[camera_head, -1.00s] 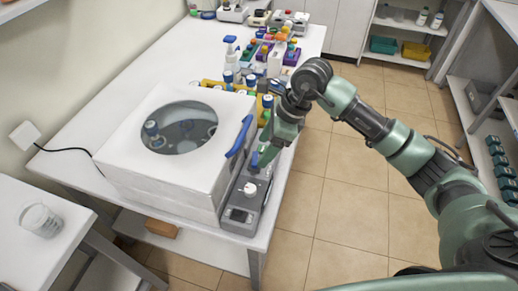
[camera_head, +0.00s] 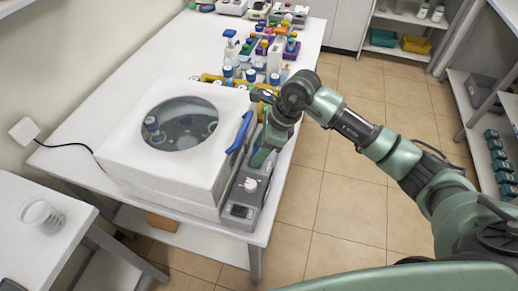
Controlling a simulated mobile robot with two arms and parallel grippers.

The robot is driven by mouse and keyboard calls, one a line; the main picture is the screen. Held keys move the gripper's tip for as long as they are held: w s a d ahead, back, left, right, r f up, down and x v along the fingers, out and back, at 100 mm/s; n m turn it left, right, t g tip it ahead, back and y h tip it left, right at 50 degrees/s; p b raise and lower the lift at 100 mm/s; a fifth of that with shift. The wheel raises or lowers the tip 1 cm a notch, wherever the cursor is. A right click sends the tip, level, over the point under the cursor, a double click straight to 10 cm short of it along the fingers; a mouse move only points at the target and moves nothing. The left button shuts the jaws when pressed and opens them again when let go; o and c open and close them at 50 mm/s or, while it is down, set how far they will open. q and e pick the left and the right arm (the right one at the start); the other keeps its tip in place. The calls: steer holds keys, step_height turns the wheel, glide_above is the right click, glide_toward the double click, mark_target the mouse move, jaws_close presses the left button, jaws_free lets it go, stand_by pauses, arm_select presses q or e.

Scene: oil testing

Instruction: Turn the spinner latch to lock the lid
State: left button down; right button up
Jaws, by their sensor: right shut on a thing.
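The white spinner (camera_head: 150,172) stands on the white bench with its lid (camera_head: 120,130) down. The lid has a round window (camera_head: 185,118) and a blue handle (camera_head: 240,132) on its right edge. A grey control panel (camera_head: 243,210) with a white knob (camera_head: 250,186) and a small display lies along its right side. My right gripper (camera_head: 260,158) points down at the panel, behind the knob. It is shut on the spinner latch, which its fingers mostly hide. My left gripper is not in view.
Bottles (camera_head: 230,45) and colourful tube racks crowd the bench behind the spinner. A glass beaker (camera_head: 40,215) stands on a side table at left. Shelves (camera_head: 490,140) line the right. The floor between is clear.

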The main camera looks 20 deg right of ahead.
steer(key=shift+f+m+t+b, duration=0.1)
steer(key=shift+m+t+b, duration=0.3)
steer(key=shift+m, duration=0.4)
steer(key=shift+m+b, duration=0.3)
steer(key=shift+m, duration=0.3)
steer(key=shift+r, duration=0.2)
steer(key=o, duration=1.4)
steer(key=shift+c, duration=0.2)
steer(key=shift+s+h, duration=0.1)
steer(key=shift+h, duration=0.2)
